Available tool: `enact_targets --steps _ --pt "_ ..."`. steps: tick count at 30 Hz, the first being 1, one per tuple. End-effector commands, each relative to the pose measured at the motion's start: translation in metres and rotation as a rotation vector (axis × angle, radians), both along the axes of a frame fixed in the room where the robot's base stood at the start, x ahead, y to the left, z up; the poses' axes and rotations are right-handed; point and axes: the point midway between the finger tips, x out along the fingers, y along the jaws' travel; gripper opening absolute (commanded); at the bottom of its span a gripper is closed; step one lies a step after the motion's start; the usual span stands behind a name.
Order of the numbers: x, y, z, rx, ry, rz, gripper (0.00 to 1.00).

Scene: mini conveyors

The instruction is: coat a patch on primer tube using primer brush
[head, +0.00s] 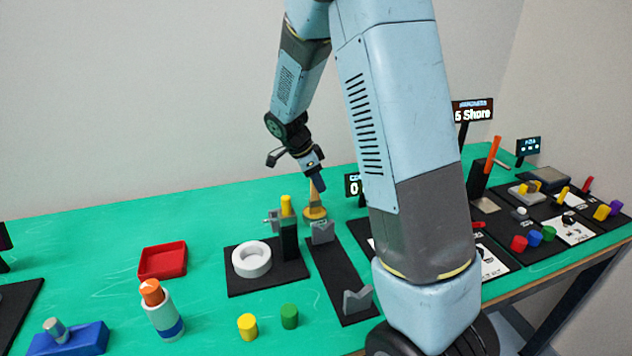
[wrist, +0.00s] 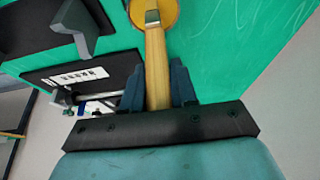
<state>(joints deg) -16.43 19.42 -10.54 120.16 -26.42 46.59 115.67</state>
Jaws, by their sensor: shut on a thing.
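My gripper (head: 318,184) is shut on the wooden handle of the primer brush (head: 314,194), above the far end of the black mat with grey notched blocks. In the wrist view, the brush (wrist: 156,55) runs straight out between the fingers of my gripper (wrist: 157,88) to a metal ferrule. The brush's lower end is at a round yellow-orange pot (head: 315,213), which also shows in the wrist view (wrist: 168,12). The bristles are hidden, and I cannot tell how deep they sit. I cannot surely pick out the primer tube.
Grey notched blocks (head: 322,232) (head: 358,300) stand on a black mat. Left of it are a white ring (head: 252,259), a dark clamp post (head: 289,235), a red tray (head: 163,261) and a white blue-banded cylinder (head: 163,318). My arm hides part of the table's right side.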

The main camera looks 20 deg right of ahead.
Motion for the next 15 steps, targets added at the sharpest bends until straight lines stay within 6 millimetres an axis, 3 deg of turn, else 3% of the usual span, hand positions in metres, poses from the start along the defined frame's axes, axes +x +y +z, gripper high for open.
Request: enact_targets --steps 15 --pt "0.001 0.000 0.034 0.000 -0.004 0.001 0.00"
